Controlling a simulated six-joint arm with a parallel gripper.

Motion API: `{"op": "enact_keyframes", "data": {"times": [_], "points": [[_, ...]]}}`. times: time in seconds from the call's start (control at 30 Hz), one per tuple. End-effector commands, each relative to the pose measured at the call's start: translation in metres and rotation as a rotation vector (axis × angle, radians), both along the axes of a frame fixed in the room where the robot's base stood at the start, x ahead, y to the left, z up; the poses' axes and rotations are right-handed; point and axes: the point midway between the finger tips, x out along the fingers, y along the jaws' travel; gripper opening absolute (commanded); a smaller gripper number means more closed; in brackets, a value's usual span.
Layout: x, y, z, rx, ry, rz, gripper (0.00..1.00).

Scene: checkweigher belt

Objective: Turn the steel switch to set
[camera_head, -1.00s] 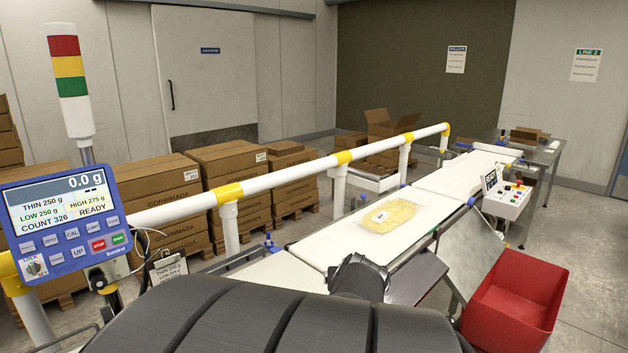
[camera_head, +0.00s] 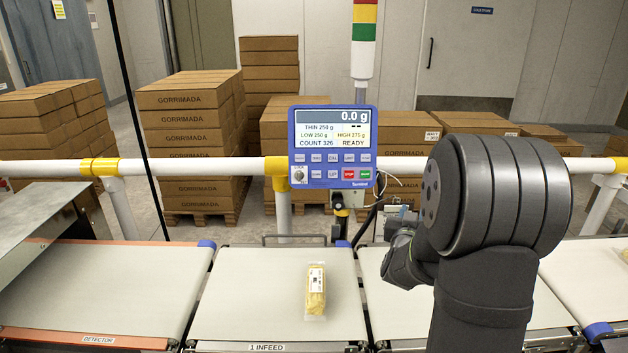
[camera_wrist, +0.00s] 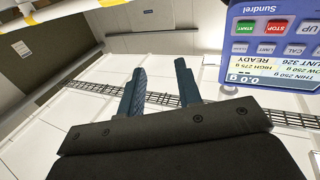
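The steel switch (camera_head: 298,176) is a small round knob at the lower left corner of the blue weigher panel (camera_head: 333,110). Its pointer and labels are too small to read surely now. The panel's screen reads 0.0 g and READY. My gripper (camera_wrist: 160,72) shows two dark fingers, apart, with nothing between them. The wrist view shows the panel (camera_wrist: 228,60) upside down at the upper right, off to the side of the fingers; the switch is outside that view.
A yellow pack (camera_head: 316,290) lies on the infeed belt (camera_head: 245,300) below the panel. A white and yellow rail (camera_head: 230,168) runs behind the belts. A signal tower (camera_head: 363,45) stands above the panel. Stacked cartons (camera_head: 180,130) stand behind the rail. Space before the panel looks clear.

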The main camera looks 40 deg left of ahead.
Motion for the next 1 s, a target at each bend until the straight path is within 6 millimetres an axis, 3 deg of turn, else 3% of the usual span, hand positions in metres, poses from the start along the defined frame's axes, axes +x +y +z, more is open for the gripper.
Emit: {"op": "enact_keyframes", "data": {"times": [0.03,0.1,0.3,0.4,0.5,0.7,1.0], "points": [[-0.016,0.032,-0.007,0.016,-0.028,0.050,0.32],[-0.038,0.070,-0.011,0.051,-0.077,0.110,0.32],[-0.120,0.161,-0.024,0.166,-0.197,0.283,0.32],[-0.156,0.189,-0.030,0.217,-0.239,0.351,0.32],[-0.184,0.204,-0.040,0.249,-0.258,0.387,0.32],[-0.205,0.212,-0.051,0.270,-0.266,0.401,0.32],[-0.177,0.239,-0.035,0.272,-0.268,0.399,0.32]]}}
